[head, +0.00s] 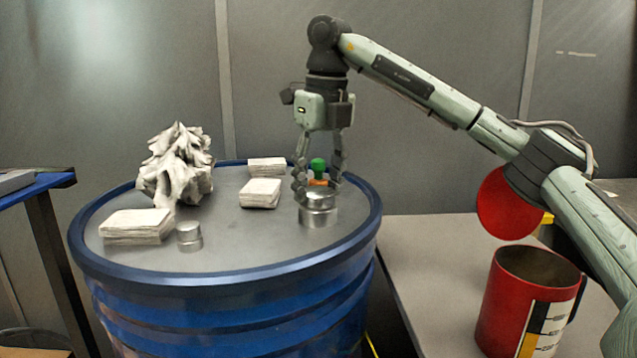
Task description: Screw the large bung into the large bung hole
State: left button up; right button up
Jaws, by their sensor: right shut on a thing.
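A blue drum with a grey top (240,255) stands in the middle of the head view. A large silver bung (318,198) is at the right side of the drum top, upright, at a wider silver ring that looks like the large bung hole (319,217). How deep the bung sits in it cannot be told. My right gripper (318,186) points straight down from above, its two fingers shut on the bung from left and right. A smaller silver cylinder (189,237) stands near the front left of the drum top. My left gripper is not in view.
Stacks of white cloths (137,226) and a crumpled white rag heap (177,166) lie on the drum top. A green and orange object (318,166) shows behind my right fingers. A red can (523,300) stands on the grey table (440,285) at the right.

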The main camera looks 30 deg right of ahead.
jog(key=shift+m, duration=0.9)
jog(key=m, duration=0.2)
jog(key=shift+m+h+p, duration=0.3)
jog(key=shift+m, duration=0.1)
jog(key=m+p, duration=0.1)
jog(key=m, duration=0.2)
jog(key=shift+r+p, duration=0.15)
jog(key=shift+p, duration=0.15)
jog(key=shift+m, duration=0.6)
